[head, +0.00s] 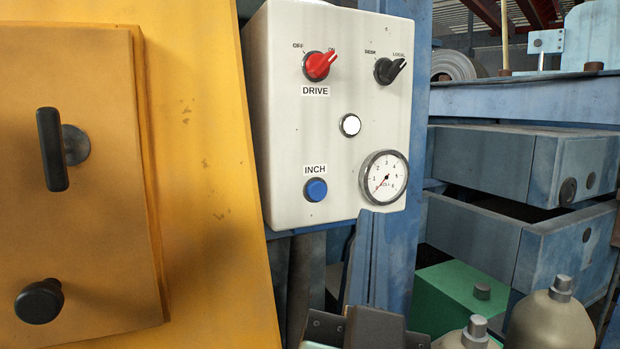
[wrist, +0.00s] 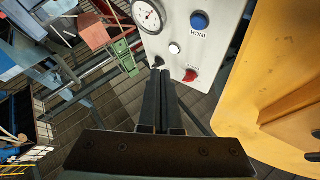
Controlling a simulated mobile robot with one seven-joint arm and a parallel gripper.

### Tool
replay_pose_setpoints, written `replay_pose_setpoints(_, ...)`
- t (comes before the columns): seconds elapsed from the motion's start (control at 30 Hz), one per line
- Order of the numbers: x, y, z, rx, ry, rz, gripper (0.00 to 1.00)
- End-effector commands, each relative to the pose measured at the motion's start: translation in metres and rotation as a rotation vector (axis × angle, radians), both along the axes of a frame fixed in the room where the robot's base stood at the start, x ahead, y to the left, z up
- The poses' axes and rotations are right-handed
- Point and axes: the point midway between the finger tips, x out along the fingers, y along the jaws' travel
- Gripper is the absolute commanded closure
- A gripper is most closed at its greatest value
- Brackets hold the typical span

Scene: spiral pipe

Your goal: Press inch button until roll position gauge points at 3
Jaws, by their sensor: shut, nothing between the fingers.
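The blue INCH button (head: 315,190) sits at the lower left of the white control panel (head: 285,120). The round roll position gauge (head: 384,178) is to its right, and its red needle points to the lower left, near the low end below 1. In the wrist view the panel is upside down, with the blue button (wrist: 199,21) and gauge (wrist: 148,15) at the top. My gripper (wrist: 161,74) is shut and empty, its fingers pointing toward the panel and apart from the button. In the head view only its dark body shows clearly, at the bottom below the panel.
A red DRIVE switch (head: 319,66), a black DESK/LOCAL switch (head: 389,70) and a white round button or lamp (head: 350,125) share the panel. A yellow cabinet (head: 215,200) with black handles stands close at left. Blue machine frames and beige bottles (head: 552,320) are at right.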

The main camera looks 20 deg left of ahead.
Motion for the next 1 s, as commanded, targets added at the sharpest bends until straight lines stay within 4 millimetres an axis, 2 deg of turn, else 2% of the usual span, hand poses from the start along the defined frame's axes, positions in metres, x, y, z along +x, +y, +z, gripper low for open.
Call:
replay_pose_setpoints(0.53, 0.004, 0.001, 0.0, -0.008, 0.004, -0.02, 1.0)
replay_pose_setpoints(1.0, 0.046, 0.045, -0.001, -0.007, 0.005, -0.016, 1.0)
